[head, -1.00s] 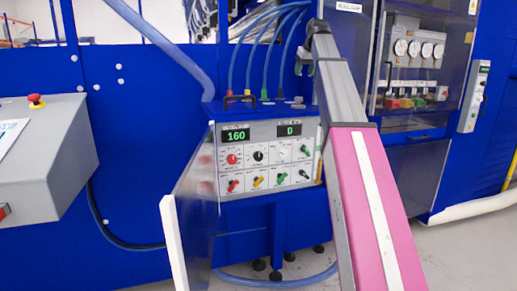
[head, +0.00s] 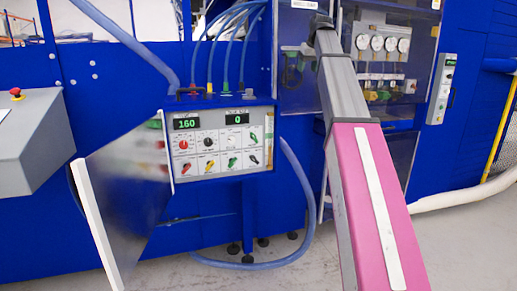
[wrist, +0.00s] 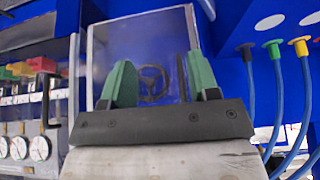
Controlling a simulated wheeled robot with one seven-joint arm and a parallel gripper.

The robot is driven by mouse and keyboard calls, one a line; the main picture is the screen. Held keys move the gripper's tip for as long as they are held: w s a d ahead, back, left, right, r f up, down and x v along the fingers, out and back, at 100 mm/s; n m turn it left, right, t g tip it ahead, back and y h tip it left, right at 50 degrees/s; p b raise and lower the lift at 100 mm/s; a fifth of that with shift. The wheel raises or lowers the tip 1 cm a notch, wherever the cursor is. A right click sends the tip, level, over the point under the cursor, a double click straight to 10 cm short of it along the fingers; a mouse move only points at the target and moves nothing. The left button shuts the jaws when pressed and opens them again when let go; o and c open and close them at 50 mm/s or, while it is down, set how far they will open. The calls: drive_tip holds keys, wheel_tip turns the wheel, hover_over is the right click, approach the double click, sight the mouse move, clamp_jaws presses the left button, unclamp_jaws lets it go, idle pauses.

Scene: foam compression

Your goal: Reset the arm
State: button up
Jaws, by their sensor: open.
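My arm (head: 370,190), pink and grey, reaches forward and up in the head view, its far end in front of the blue machine. In the wrist view my gripper (wrist: 160,82) has two green fingers standing wide apart with nothing between them. Beyond the fingers is a clear panel (wrist: 155,40) with a dark wheel shape behind it. I cannot tell how far the panel is from the fingertips.
A control box (head: 222,145) reading 160 and 0 has its door (head: 125,195) swung open at left. Several hoses (head: 225,40) run above it. A gauge cabinet (head: 390,50) stands right of the arm. Grey floor (head: 460,255) is clear at lower right.

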drive_tip(key=s+a+f+m+g, duration=0.1)
drive_tip(key=s+f, duration=0.1)
drive_tip(key=f, duration=1.1)
drive_tip(key=s+f+g, duration=0.1)
drive_tip(key=s+f, duration=0.2)
drive_tip(key=f, duration=1.1)
drive_tip(key=s+a+f+m+g, duration=0.1)
drive_tip(key=s+f, duration=0.1)
drive_tip(key=f, duration=1.1)
drive_tip(key=s+f+g+h, duration=0.1)
drive_tip(key=s+f, duration=1.1)
drive_tip(key=f, duration=0.3)
drive_tip(key=s+f+m+g, duration=0.1)
drive_tip(key=s+f, duration=1.1)
drive_tip(key=f, duration=0.2)
drive_tip(key=shift+s+a+f+m+g+h, duration=0.2)
drive_tip(key=shift+s+f+m+g+h, duration=0.1)
drive_tip(key=shift+f+h, duration=0.1)
